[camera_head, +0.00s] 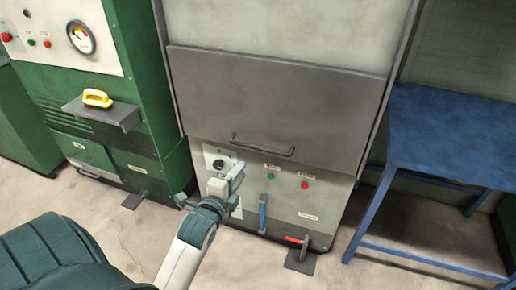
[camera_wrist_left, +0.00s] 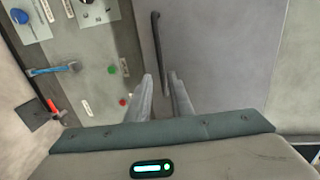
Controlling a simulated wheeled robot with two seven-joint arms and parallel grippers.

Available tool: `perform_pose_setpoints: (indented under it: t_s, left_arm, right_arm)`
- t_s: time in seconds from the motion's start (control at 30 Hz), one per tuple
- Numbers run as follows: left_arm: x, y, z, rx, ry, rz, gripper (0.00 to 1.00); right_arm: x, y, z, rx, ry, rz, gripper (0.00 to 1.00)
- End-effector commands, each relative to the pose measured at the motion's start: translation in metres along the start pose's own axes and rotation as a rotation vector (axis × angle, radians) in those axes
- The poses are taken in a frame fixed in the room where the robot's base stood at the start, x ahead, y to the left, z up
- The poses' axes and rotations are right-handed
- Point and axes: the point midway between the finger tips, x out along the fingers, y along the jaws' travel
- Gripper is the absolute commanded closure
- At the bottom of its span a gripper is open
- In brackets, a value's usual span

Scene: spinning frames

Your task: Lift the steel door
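The steel door (camera_head: 275,100) is a flat dark grey panel on the front of a pale machine, lowered to just above the control panel. A dark bar handle (camera_head: 262,149) runs sideways near its lower edge. My left gripper (camera_head: 235,178) is in front of the control panel, below and left of the handle. My right gripper is not in view.
A blue table (camera_head: 450,135) stands right; a green machine (camera_head: 150,100) with a shelf stands left.

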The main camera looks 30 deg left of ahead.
Motion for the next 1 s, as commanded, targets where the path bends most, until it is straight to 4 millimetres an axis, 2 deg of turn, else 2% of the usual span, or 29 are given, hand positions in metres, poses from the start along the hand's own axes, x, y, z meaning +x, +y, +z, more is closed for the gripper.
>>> perform_pose_setpoints:
  t_s: [0.27,0.8,1.0]
  left_arm:
    - [0.033,-0.001,0.000,-0.003,0.000,-0.001,0.80]
    - [0.129,-0.001,0.000,-0.002,-0.001,0.000,0.80]
    - [0.155,0.000,0.000,-0.003,0.000,0.000,0.80]
  right_arm:
    - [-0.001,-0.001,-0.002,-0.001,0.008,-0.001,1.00]
    - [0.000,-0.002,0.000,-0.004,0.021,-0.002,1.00]
    - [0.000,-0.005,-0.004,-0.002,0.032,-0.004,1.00]
